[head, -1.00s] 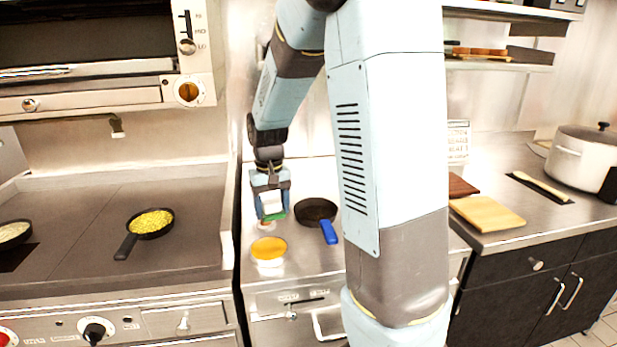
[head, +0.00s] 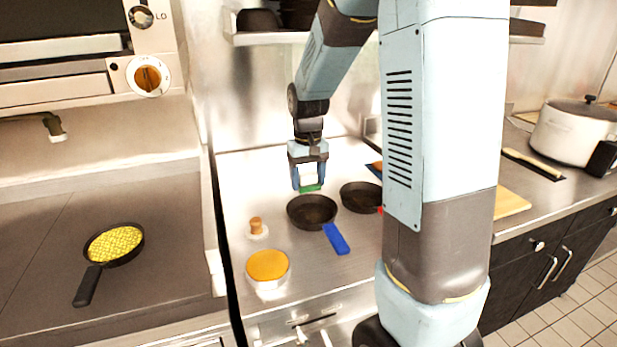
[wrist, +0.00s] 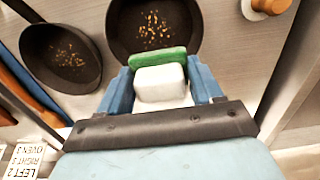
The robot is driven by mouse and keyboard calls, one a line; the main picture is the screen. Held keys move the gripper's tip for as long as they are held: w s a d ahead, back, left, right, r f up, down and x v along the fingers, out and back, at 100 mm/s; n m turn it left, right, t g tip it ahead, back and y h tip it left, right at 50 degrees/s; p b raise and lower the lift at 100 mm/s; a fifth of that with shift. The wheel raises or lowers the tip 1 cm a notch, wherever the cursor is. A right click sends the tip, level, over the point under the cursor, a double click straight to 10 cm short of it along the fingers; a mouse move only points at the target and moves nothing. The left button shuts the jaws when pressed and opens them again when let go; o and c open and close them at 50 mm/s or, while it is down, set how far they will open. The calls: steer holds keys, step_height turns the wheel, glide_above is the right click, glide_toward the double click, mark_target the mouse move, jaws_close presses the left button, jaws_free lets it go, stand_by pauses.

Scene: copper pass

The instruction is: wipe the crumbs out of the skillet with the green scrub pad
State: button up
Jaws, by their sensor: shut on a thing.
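My gripper (head: 309,182) is shut on a white block with a green scrub pad (wrist: 160,57) on its lower face. The pad hangs over the back rim of a dark skillet with a blue handle (head: 312,211). In the wrist view this skillet (wrist: 153,40) lies just beyond the pad, with orange-brown crumbs inside. I cannot tell whether the pad touches it. A second dark skillet (head: 360,197) stands to its right, partly hidden by my arm in the head view. The wrist view shows crumbs in this one (wrist: 62,58) too.
A tub with an orange top (head: 267,267) and a small wooden-knobbed item (head: 256,229) stand left of the blue-handled skillet. A pan of yellow food (head: 114,244) is on the left cooktop. A white pot (head: 575,135) stands far right.

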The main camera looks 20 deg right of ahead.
steer(key=shift+d+f, duration=0.15)
steer(key=shift+d, duration=0.1)
